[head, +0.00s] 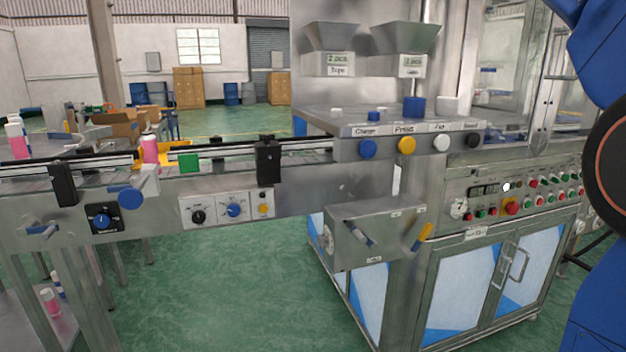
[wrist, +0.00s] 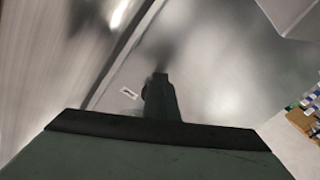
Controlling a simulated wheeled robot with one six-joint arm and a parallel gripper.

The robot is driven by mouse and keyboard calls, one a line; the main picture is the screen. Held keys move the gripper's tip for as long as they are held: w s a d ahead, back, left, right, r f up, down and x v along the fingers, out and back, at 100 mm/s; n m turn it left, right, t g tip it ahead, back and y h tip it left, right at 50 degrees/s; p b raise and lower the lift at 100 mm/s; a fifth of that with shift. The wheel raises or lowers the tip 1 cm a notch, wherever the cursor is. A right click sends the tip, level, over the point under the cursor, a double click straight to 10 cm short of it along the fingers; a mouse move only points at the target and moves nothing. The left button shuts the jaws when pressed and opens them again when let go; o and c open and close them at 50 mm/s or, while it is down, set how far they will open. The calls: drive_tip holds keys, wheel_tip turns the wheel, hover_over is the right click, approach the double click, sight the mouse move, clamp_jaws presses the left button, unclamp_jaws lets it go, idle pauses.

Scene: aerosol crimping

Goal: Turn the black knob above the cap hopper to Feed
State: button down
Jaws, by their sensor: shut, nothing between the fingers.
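My gripper (wrist: 160,78) shows in the wrist view, its dark fingers together and empty, in front of a blurred grey metal surface (wrist: 215,75). A small white label (wrist: 128,92) is left of the fingertips. In the head view, two grey metal funnels (head: 331,37) and (head: 405,38) stand above the machine. I see no black knob above them. A black knob (head: 473,141) is at the right end of the row under the shelf. Another black knob (head: 198,216) is on the conveyor's white panel. I cannot tell which is the hopper's knob. My gripper is outside the head view.
The row also has blue (head: 367,149), yellow (head: 407,145) and white (head: 441,143) knobs. A button panel (head: 515,192) is on the right. A metal box with levers (head: 375,236) juts out in front. The green floor (head: 230,300) before the conveyor is clear.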

drive_tip(key=shift+w+d+r, duration=0.2)
drive_tip(key=shift+d, duration=0.35)
drive_tip(key=shift+d+r, duration=0.35)
drive_tip(key=shift+r, duration=0.05)
idle(0.4)
drive_tip(key=shift+w+d+f, duration=0.1)
drive_tip(key=shift+d, duration=0.05)
drive_tip(key=shift+v, duration=2.95)
drive_tip(key=shift+f, duration=0.2)
drive_tip(key=w+a, duration=0.3)
drive_tip(key=w, duration=0.2)
drive_tip(key=shift+a+f, duration=0.4)
